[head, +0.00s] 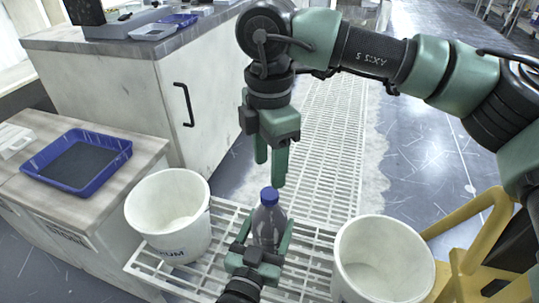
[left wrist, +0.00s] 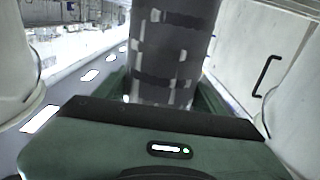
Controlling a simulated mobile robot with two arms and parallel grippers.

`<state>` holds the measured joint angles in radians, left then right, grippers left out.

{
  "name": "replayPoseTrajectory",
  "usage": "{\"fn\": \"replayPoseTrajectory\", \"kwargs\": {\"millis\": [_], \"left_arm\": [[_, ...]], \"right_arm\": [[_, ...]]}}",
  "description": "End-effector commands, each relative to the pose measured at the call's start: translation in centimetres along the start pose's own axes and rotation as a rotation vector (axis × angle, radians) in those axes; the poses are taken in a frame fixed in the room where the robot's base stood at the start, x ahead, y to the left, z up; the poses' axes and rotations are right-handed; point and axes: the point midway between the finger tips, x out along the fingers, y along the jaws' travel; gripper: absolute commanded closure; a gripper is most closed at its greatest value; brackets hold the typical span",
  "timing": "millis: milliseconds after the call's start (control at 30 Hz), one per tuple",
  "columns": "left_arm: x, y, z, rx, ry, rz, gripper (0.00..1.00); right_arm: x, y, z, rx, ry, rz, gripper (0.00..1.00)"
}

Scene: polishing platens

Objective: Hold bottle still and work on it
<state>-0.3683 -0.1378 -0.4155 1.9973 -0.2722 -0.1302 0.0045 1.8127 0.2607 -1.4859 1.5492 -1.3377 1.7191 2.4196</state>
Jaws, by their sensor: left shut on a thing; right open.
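A clear plastic bottle with a blue cap (head: 268,216) stands upright over a white slatted rack. My left gripper (head: 262,250) comes in from the bottom of the head view, its green fingers shut on the bottle's body from both sides. In the left wrist view the bottle's body (left wrist: 172,55) fills the space between the fingers, with a dark and clear banded surface. My right gripper (head: 270,160) points straight down above the bottle, open and empty, its fingertips a little over the blue cap and not touching it. The bottle's lower end is hidden behind my left gripper.
White buckets stand on both sides of the bottle, left (head: 170,222) and right (head: 382,262). A blue tray (head: 76,172) lies on a low cabinet at left. A yellow frame (head: 480,235) is at right. A larger cabinet (head: 150,100) stands behind. The slatted floor strip behind is clear.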

Motion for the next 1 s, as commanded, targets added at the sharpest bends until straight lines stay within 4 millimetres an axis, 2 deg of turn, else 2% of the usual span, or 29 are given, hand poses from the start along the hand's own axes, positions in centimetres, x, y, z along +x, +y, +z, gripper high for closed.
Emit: {"fn": "replayPoseTrajectory", "kwargs": {"millis": [200,400,533,800,1000], "left_arm": [[0.0,0.0,0.0,0.0,0.0,0.0,1.0],[0.0,0.0,0.0,0.0,0.0,0.0,1.0],[0.0,0.0,0.0,0.0,0.0,0.0,1.0],[0.0,0.0,0.0,0.0,0.0,0.0,1.0],[0.0,0.0,0.0,0.0,0.0,0.0,1.0]], "right_arm": [[3.6,-0.1,0.1,-0.002,-0.001,-0.003,0.47],[5.9,0.0,0.1,-0.002,-0.001,-0.001,0.47],[6.6,-0.1,0.1,-0.003,-0.001,-0.002,0.47],[6.7,-0.1,0.1,-0.003,-0.001,-0.001,0.47],[6.7,0.0,0.1,-0.003,-0.001,0.0,1.0]]}}
